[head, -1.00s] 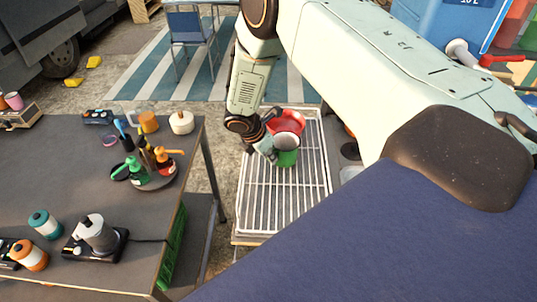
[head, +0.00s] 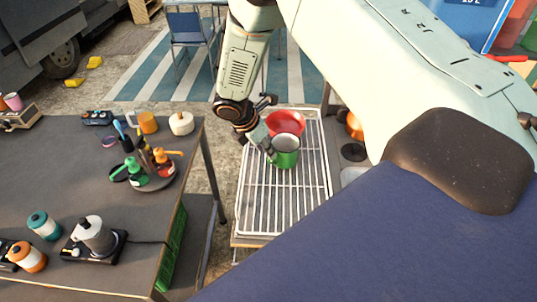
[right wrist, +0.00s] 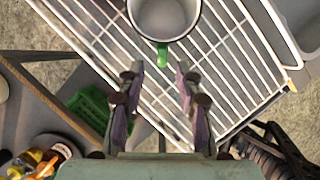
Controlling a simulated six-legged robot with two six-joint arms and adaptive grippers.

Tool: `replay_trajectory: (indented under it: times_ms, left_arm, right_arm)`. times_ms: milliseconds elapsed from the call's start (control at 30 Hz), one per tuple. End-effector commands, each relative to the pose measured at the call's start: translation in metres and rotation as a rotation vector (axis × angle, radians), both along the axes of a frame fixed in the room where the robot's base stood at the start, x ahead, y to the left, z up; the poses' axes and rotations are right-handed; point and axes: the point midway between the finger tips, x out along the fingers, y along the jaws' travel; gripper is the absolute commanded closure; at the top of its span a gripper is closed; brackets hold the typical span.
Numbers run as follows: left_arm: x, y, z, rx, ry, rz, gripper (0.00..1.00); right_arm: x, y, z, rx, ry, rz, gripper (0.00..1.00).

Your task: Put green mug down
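The green mug (head: 285,152) stands upright on the white wire rack (head: 262,205), right beside a red bowl (head: 287,122). Its pale inside shows from above. In the right wrist view the mug (right wrist: 164,15) is at the top edge, with its green handle (right wrist: 162,55) pointing toward my fingers. My right gripper (right wrist: 160,68) is open and empty, its fingertips apart on either side of the handle's end, not closed on it. In the head view my right gripper (head: 268,140) is just left of the mug. My left gripper is not in view.
A dark table (head: 60,180) on the left holds a moka pot (head: 95,235), canisters (head: 44,224) and a round tray with several bottles. The front part of the rack is bare. A blue container (head: 465,22) stands at the back right.

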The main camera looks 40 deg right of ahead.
Motion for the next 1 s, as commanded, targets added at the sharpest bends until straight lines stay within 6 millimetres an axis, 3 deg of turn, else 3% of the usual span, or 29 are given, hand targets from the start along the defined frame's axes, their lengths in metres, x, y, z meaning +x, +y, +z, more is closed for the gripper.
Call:
replay_trajectory:
  times_ms: [200, 400, 1000]
  left_arm:
    - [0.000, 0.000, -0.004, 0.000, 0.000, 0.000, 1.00]
    - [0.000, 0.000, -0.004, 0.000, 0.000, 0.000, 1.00]
    - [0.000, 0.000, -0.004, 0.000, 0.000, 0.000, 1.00]
  right_arm:
    - [-0.001, 0.017, 0.040, -0.001, -0.002, 0.001, 0.66]
    - [-0.002, 0.026, 0.059, 0.000, 0.000, 0.000, 0.66]
    - [-0.003, 0.029, 0.063, 0.000, 0.001, -0.001, 0.66]
